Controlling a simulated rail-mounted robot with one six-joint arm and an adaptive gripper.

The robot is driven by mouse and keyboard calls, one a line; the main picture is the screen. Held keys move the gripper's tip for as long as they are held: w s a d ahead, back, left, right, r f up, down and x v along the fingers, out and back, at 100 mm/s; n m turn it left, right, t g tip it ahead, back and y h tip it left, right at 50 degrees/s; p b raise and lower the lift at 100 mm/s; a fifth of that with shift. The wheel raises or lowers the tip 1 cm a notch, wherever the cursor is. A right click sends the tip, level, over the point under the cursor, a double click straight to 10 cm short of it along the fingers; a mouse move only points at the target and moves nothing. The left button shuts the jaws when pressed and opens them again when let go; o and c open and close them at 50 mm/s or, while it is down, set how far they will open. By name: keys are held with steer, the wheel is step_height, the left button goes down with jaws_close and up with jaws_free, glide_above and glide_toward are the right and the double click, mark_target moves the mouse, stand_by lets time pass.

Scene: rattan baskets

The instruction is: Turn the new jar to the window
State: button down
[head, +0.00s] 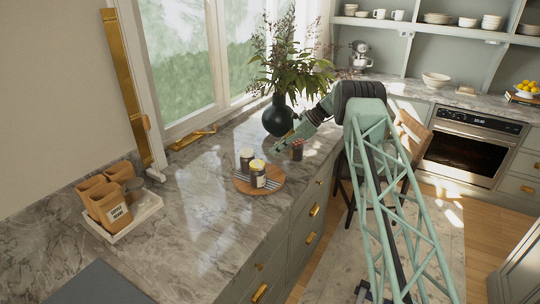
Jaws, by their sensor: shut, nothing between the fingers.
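A small dark reddish jar (297,150) stands upright on the marble counter, right of a round wooden board. Two more jars stand on the round wooden board (275,183): a dark one with a grey lid (246,160) and a dark one with a yellow lid and pale label (258,174). I cannot tell which of them is the new jar. My gripper (279,148) is low over the counter, just left of the reddish jar, shut and empty. Whether it touches that jar is unclear. The window (185,55) is behind the counter at the upper left.
A dark vase (278,118) with leafy branches stands close behind my gripper. A white tray (125,222) with brown paper bags sits at the left. A gold object (194,137) lies by the window. The counter (200,215) left of the board is mostly clear.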

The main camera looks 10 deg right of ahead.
steer(key=v, duration=0.6)
steer(key=shift+d+r, duration=0.25)
steer(key=shift+r, duration=0.05)
steer(key=shift+s, duration=0.1)
steer(key=shift+r, duration=0.1)
